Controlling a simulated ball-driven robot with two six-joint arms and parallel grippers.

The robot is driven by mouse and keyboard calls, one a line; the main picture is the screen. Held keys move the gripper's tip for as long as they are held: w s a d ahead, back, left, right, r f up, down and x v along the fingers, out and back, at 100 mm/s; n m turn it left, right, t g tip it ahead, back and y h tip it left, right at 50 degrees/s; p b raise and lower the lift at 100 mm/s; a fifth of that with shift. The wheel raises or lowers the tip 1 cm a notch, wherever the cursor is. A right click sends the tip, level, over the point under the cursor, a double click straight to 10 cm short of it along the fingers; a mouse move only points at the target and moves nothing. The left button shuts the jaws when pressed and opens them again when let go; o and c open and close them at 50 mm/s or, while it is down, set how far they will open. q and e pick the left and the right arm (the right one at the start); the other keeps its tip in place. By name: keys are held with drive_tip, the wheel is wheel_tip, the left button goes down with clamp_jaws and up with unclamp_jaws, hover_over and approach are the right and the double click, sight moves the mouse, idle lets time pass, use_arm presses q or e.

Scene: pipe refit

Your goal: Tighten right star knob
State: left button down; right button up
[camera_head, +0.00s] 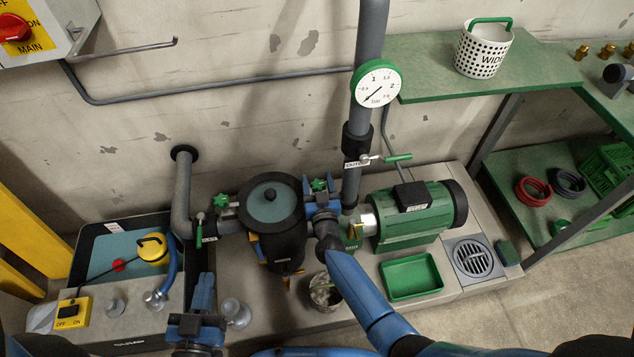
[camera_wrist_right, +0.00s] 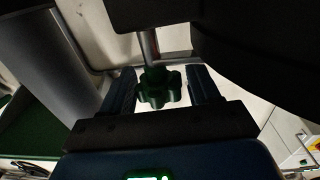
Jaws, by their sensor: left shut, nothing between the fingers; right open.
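The right star knob (camera_head: 318,185) is green and sits at the right of the black strainer pot (camera_head: 271,208). My right gripper (camera_head: 320,190) is at this knob, coming from the front. In the right wrist view the green star knob (camera_wrist_right: 158,88) on its metal stem lies between the two open fingers (camera_wrist_right: 161,90), with light gaps at its sides. The left star knob (camera_head: 221,201) is on the pot's other side. My left gripper (camera_head: 203,281) is shut and empty, in front of the left pipe, apart from both knobs.
A green pump motor (camera_head: 415,225) stands to the right, with a green tray (camera_head: 411,276) and floor drain (camera_head: 473,259) before it. A gauge (camera_head: 376,84) is on the vertical pipe. A small bucket (camera_head: 324,293) stands below the pot. A basin (camera_head: 100,245) is at the left.

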drive_tip(key=shift+w+a, duration=0.1)
drive_tip(key=shift+w, duration=0.45)
drive_tip(key=shift+c, duration=0.4)
drive_tip(key=c, duration=0.7)
drive_tip(key=shift+r+m+h+p, duration=0.25)
drive_tip(key=shift+m+h+p, duration=0.2)
drive_tip(key=shift+p, duration=0.25)
drive_tip(key=shift+f+m+h+p, duration=0.25)
drive_tip(key=shift+h+p, duration=0.25)
drive_tip(key=shift+h, duration=0.15)
drive_tip(key=o, duration=0.8)
